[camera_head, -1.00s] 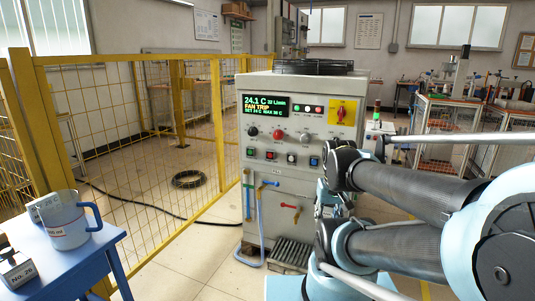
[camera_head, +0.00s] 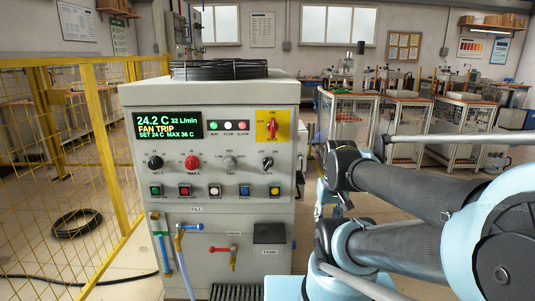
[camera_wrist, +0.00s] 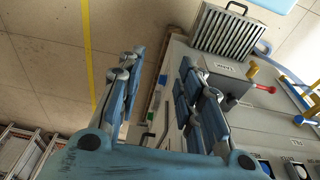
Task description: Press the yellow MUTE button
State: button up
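The yellow button (camera_head: 274,190) is at the right end of a row of square push buttons on the grey cabinet's front (camera_head: 215,150). Its label is too small to read. Green, red, white and blue buttons sit to its left. The display (camera_head: 167,125) reads "24.2 C", "32 L/min" and "FAN TRIP". In the wrist view my gripper (camera_wrist: 160,95) has its two fingers spread apart, with nothing between them. It is beside the cabinet and touches no button that I can see. I cannot make out the yellow button in the wrist view.
A yellow mesh fence (camera_head: 60,170) stands left of the cabinet. Blue and red valve handles and a dark box (camera_head: 269,233) project below the buttons. A red rotary switch (camera_head: 272,127) is above. A black hose coil (camera_head: 77,223) lies on the floor. Workbenches stand behind.

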jog(key=shift+a, duration=0.2)
jog(key=shift+o, duration=0.8)
grip_shut()
dwell(0.4)
